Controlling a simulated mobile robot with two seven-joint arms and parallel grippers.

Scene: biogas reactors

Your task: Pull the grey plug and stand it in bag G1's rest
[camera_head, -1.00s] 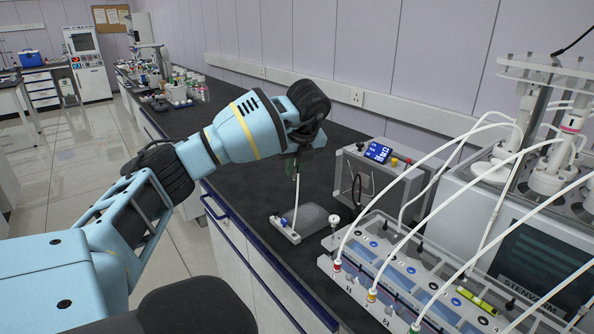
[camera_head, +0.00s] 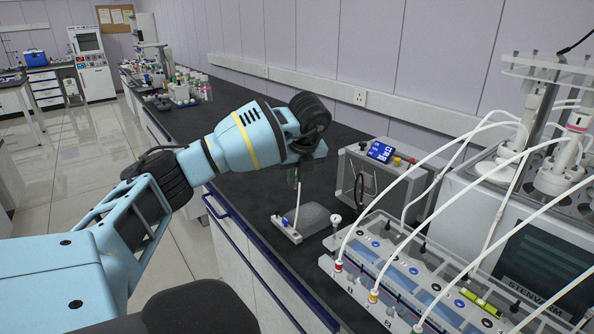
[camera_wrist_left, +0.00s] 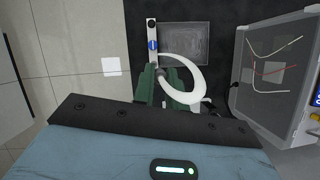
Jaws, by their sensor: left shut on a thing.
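My left gripper (camera_wrist_left: 165,88) has green fingers shut on the end of a white tube (camera_wrist_left: 193,84), which curls out beside them. In the head view the left gripper (camera_head: 297,172) hangs over the bench, above a small white base strip (camera_head: 284,228) with a blue mark. A flat grey bag (camera_head: 312,217) lies beside that strip. The strip (camera_wrist_left: 152,40) and bag (camera_wrist_left: 186,45) show just beyond the fingertips in the wrist view. I cannot read the bag's label. My right gripper is out of view.
A clear-sided box with a blue display (camera_head: 381,151) stands right of the gripper. A long rack with several ports and white tubes (camera_head: 400,268) fills the bench front right, before the white reactor unit (camera_head: 530,235). The dark bench (camera_head: 235,185) left of the gripper is clear.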

